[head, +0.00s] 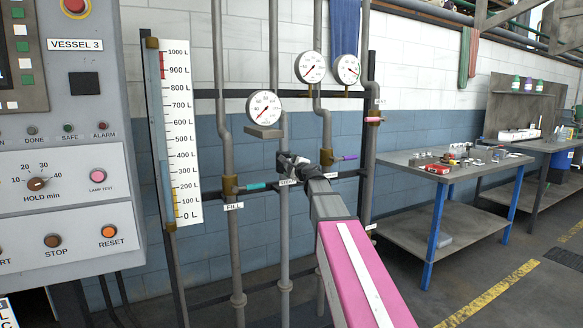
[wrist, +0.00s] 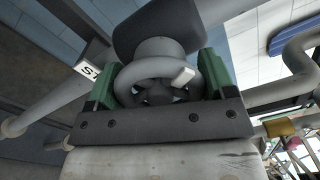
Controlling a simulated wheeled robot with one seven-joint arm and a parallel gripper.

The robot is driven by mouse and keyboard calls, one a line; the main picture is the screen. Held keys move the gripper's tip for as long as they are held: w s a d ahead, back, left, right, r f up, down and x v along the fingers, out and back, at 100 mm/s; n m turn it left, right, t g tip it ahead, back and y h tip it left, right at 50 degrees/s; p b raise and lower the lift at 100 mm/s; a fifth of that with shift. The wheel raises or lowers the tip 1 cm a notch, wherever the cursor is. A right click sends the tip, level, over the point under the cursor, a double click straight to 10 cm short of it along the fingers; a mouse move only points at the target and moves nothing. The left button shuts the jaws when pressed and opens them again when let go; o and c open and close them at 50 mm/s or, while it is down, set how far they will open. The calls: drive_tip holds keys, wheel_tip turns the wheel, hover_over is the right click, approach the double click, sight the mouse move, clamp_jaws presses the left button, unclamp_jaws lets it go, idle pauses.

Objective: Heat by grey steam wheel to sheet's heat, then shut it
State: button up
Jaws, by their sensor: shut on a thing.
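The grey steam wheel (wrist: 128,76) shows in the wrist view as a round rim with a pale knob (wrist: 184,75) at its right. The green-padded fingers of my gripper (wrist: 160,80) are shut on it from either side. In the head view my gripper (head: 294,166) is at the pipe by the partly covered STEAM label (head: 288,182), and hides most of the wheel. A round gauge (head: 264,108) is above it, its small figures hard to read. The sheet with the heat cannot be made out.
A teal FILL lever (head: 256,186) is left of my gripper, and a purple lever (head: 348,157) and pink lever (head: 374,120) are right. Two more gauges (head: 310,67) (head: 347,69) are above. The VESSEL 3 panel (head: 60,150) stands left, a workbench (head: 425,172) right.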

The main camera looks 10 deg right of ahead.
drive_tip(key=n, duration=1.1)
drive_tip(key=shift+n, duration=1.9)
drive_tip(key=o, duration=0.9)
drive_tip(key=shift+s, duration=0.1)
drive_tip(key=v, duration=1)
drive_tip(key=shift+s+d, duration=0.1)
drive_tip(key=shift+s, duration=0.25)
